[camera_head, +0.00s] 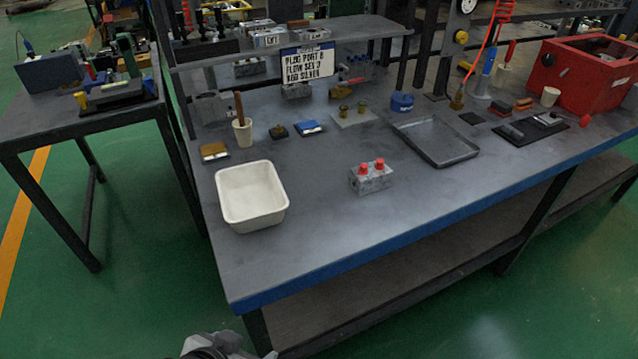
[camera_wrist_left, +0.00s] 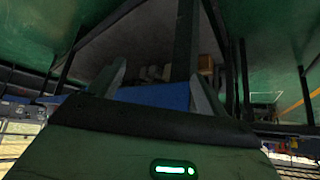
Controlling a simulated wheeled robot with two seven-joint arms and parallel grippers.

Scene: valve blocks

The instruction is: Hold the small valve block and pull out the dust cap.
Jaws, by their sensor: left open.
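The small valve block (camera_head: 371,180) is a grey metal block near the middle of the bench's front part. My left gripper (camera_head: 222,345) shows only partly at the bottom edge of the head view, below the bench's front left corner and well apart from the block. In the left wrist view its two fingers (camera_wrist_left: 157,78) are spread with nothing between them. The block is not visible in that view. My right gripper is not in view.
A white bin (camera_head: 251,222) stands left of the block on the bench (camera_head: 320,225). A grey tray (camera_head: 437,157) lies behind and right. A sign (camera_head: 308,64) hangs from the shelf. A red toolbox (camera_head: 590,82) stands far right. The bench around the block is clear.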

